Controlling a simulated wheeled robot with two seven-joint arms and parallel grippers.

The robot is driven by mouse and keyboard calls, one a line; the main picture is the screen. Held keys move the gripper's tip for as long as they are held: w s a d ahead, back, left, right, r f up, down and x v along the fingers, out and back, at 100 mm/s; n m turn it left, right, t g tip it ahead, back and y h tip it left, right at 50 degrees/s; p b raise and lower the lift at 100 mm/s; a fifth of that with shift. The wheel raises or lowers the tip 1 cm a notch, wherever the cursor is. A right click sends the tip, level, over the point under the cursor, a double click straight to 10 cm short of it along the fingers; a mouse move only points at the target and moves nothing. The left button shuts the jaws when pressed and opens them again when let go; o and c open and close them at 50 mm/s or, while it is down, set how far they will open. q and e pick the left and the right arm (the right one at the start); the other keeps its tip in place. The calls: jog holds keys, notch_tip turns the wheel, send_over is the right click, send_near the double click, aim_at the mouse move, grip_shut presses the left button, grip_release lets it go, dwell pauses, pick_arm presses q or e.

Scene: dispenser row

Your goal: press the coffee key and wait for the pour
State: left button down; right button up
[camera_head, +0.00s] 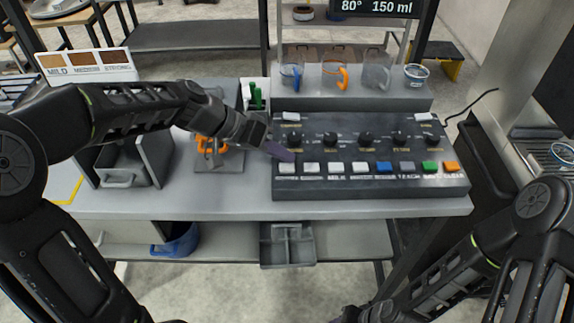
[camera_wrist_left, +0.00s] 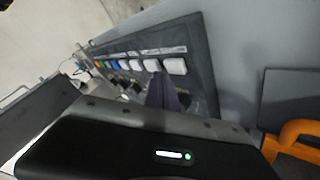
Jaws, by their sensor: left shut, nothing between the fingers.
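The dark control panel (camera_head: 370,184) stands on the grey counter with a row of keys along its front. Four white keys are at the left, then blue, grey, green and orange ones; the small labels are too blurred to read surely. My left gripper (camera_head: 282,153) is shut and empty, its tip just above and behind the leftmost white key (camera_head: 287,168). In the left wrist view the fingers (camera_wrist_left: 164,94) point at the panel near the end white keys (camera_wrist_left: 175,66); contact cannot be told.
Several cups (camera_head: 335,76) stand on the shelf behind the panel, under a display (camera_head: 376,8) reading 80° 150 ml. Black knobs (camera_head: 330,138) sit behind the keys. An orange-handled item (camera_head: 210,143) lies left of the panel. A grey tray (camera_head: 287,245) hangs below the counter.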

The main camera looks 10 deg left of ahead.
aim_at(282, 167)
pick_arm(q)
jog(key=shift+f, duration=0.15)
dwell(0.7)
jog(key=shift+f+b, duration=0.3)
jog(key=shift+b, duration=0.35)
jog(key=shift+f+b, duration=0.5)
jog(key=shift+b, duration=0.15)
dwell(0.4)
dwell(0.4)
jog(key=shift+r+p, duration=0.45)
jog(key=shift+r, duration=0.5)
jog(key=shift+r+p, duration=1.4)
jog(key=shift+r, duration=1.1)
